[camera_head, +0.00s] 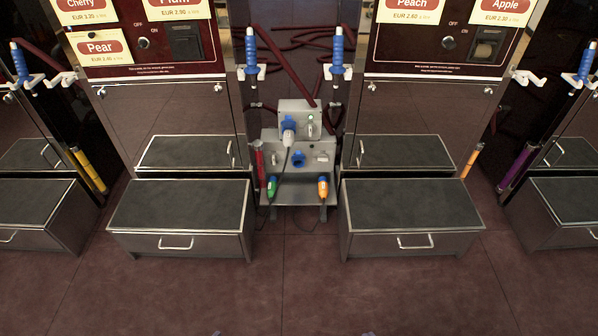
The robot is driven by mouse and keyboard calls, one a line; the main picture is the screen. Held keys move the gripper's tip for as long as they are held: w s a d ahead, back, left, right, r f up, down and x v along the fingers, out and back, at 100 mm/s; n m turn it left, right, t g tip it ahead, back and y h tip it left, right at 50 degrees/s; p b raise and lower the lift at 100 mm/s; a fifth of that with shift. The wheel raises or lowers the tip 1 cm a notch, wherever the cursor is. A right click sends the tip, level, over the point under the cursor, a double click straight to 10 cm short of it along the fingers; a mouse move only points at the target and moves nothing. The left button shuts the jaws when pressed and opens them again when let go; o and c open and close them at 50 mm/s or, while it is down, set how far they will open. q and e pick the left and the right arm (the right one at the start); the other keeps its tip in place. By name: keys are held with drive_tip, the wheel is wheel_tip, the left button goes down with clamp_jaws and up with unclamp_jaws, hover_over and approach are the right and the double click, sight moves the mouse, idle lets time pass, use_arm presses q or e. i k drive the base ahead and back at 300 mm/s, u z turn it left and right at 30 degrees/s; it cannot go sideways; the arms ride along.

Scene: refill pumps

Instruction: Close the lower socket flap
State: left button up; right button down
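A grey socket box (325,148) stands low between the two middle pumps. Its lower socket (297,158) is blue and has no plug in it. The lower flap is too small to make out clearly, so I cannot tell how far open it is. A blue and white plug (288,130) with a dark cable sits at the upper socket. Only small tips of my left gripper (216,333) and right gripper (368,334) show at the bottom edge, far from the box. I cannot tell whether they are open.
A green connector (271,186) and an orange connector (323,187) stand at the box's lower shelf. Grey-topped steps flank it, left (180,205) and right (410,205). Blue-handled nozzles (337,50) and dark red hoses (290,65) are above. The floor in front (300,280) is clear.

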sight(298, 156)
drive_tip(key=u, duration=1.05)
drive_tip(key=i, duration=1.35)
drive_tip(key=z, duration=0.55)
drive_tip(key=i, duration=0.5)
drive_tip(key=z, duration=0.4)
